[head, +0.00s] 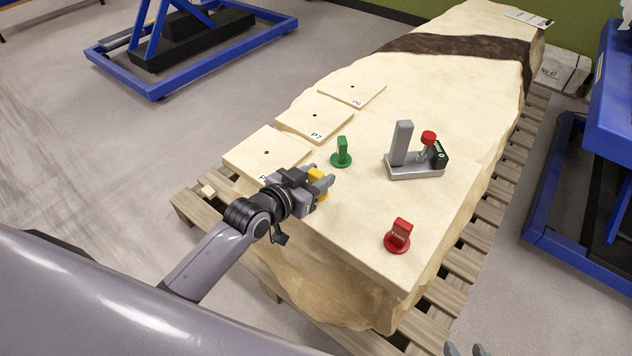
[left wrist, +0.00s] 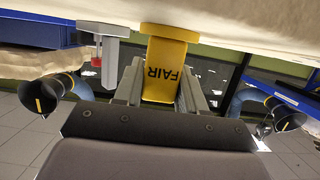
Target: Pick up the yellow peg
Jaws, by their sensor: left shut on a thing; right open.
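The yellow peg (head: 316,180) is on the near left part of the pale stone block (head: 350,215), partly hidden by my left gripper. My left gripper (head: 322,184) is shut on it, coming in from the left.
A green peg (head: 342,155) stands behind my left gripper, and a red peg (head: 399,237) stands to the right. A grey fixture (head: 415,172) with a red knob is further back. Pale plates (head: 315,118) lie along the left edge. A wooden pallet (head: 465,262) supports the block.

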